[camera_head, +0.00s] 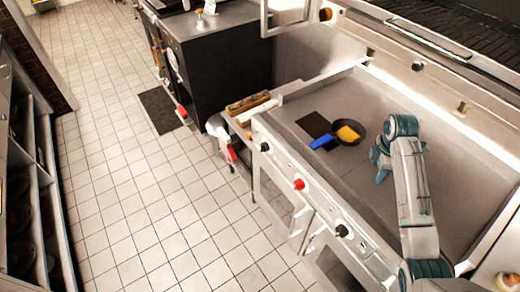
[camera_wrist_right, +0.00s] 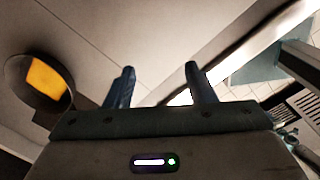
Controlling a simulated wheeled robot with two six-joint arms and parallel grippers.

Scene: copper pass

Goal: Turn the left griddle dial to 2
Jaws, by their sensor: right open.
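The griddle's front panel (camera_head: 318,208) shows in the head view with a black left dial (camera_head: 264,147), a red dial (camera_head: 299,184) and a black dial (camera_head: 342,230) farther right. The dial markings are too small to read. My right gripper (camera_head: 380,166) is over the griddle plate, to the right of the pan and apart from all the dials. In the right wrist view its two fingers (camera_wrist_right: 160,82) are spread with nothing between them. No dial shows clearly in that view. My left gripper is not in view.
A pan (camera_head: 360,127) with yellow food (camera_head: 347,134) and a blue handle (camera_head: 322,142) sits on the griddle plate (camera_head: 330,85). The pan also shows in the wrist view (camera_wrist_right: 18,72). A dark counter (camera_head: 225,65) stands behind. Tiled floor (camera_head: 150,200) is clear at left.

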